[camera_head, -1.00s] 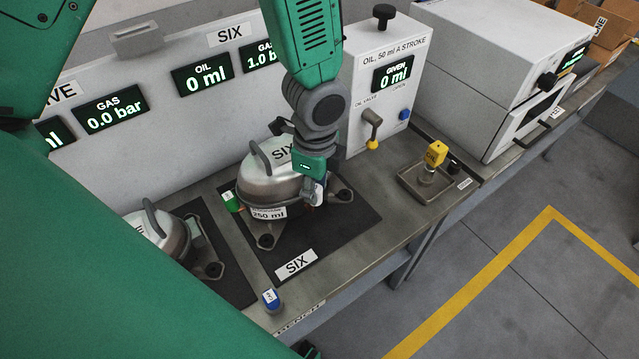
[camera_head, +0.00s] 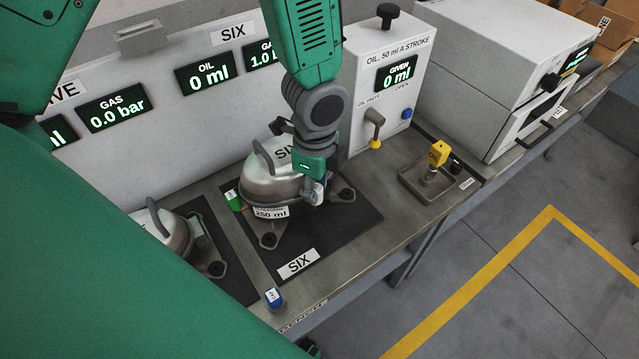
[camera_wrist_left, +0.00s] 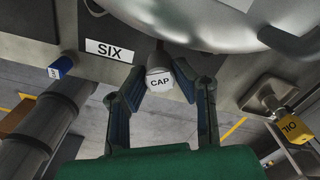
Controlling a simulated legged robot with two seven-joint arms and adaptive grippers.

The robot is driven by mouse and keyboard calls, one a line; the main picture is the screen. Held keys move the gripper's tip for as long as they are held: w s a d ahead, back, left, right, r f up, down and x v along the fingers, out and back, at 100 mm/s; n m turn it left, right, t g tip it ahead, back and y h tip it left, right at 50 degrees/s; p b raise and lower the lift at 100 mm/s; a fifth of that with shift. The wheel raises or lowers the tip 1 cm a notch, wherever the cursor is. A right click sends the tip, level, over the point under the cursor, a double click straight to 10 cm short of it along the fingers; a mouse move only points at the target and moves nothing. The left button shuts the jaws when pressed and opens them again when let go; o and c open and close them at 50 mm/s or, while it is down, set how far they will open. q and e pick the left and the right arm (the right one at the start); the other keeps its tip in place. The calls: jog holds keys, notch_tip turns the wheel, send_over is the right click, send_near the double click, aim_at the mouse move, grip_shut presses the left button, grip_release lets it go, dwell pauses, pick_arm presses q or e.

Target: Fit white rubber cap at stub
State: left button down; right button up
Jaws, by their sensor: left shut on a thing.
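My left gripper (camera_head: 314,182) is at the right front side of the silver compressor marked SIX (camera_head: 272,182). In the left wrist view my left gripper (camera_wrist_left: 160,84) is shut on the white cap (camera_wrist_left: 159,82), whose face reads CAP. The cap also shows small and pale in the head view (camera_head: 318,196). A grey rounded piece lies right behind the cap in the wrist view; I cannot tell if it is the stub or if the cap is on it. The compressor's stub is hidden by gripper and cap.
A green cap (camera_head: 234,201) is at the compressor's left side. A blue cap (camera_head: 273,298) stands at the bench's front edge. A yellow OIL piece (camera_head: 437,155) stands in a tray on the right. A second compressor (camera_head: 168,232) is at left. The oil-stroke box (camera_head: 384,85) stands behind.

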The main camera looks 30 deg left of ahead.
pick_arm(q)
jog(key=shift+a, duration=0.2)
jog(key=shift+p, duration=0.35)
jog(key=shift+d, duration=0.3)
jog(key=shift+a, duration=0.1)
jog(key=shift+a+f+b, duration=0.25)
jog(key=shift+f+b, duration=0.05)
jog(key=shift+f, duration=0.3)
jog(key=shift+d+f, duration=0.15)
jog(key=shift+f, duration=0.1)
jog(key=shift+f+b, duration=0.45)
jog(key=shift+f, duration=0.2)
